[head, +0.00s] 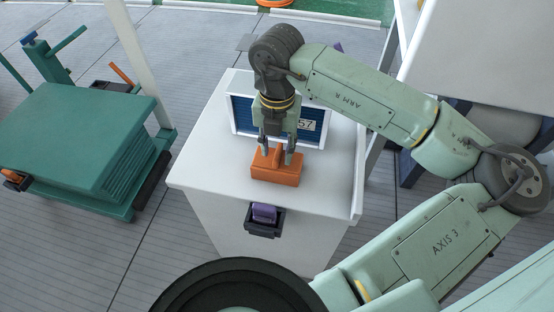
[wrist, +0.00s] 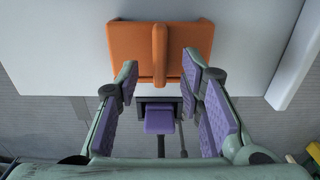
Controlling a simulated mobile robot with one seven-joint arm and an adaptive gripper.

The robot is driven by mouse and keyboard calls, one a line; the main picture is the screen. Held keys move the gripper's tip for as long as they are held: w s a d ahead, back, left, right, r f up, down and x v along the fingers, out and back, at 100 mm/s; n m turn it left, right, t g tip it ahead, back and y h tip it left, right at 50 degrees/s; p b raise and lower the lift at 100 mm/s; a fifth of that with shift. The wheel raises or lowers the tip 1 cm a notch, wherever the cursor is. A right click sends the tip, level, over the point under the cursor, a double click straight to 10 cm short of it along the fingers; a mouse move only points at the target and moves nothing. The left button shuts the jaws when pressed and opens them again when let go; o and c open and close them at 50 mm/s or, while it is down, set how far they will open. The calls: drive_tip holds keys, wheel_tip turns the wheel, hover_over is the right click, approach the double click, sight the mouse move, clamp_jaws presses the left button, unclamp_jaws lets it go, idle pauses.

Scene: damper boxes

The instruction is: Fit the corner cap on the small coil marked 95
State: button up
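An orange block-like piece with a raised middle rib, likely the corner cap (head: 275,174), lies on top of a white cabinet (head: 200,168). It also shows in the wrist view (wrist: 133,45). My gripper (head: 277,152) points down over it, open, with one finger on each side of the rib. In the wrist view my gripper (wrist: 160,68) shows gaps between both fingers and the rib. Behind my gripper stands a white-framed coil with a blue face (head: 241,112), its label (head: 308,125) reading 57. Part of that face is hidden by my gripper. I see no coil marked 95.
A purple piece (head: 264,212) sits in a dark holder on the cabinet's front. A green cart (head: 85,140) stands at the left on the plank floor. A white unit (head: 470,60) with a dark-blue frame stands at the right. Bare floor lies between cart and cabinet.

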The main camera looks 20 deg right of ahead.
drive_tip(key=shift+f, duration=0.8)
drive_tip(key=shift+c, duration=0.4)
clamp_jaws()
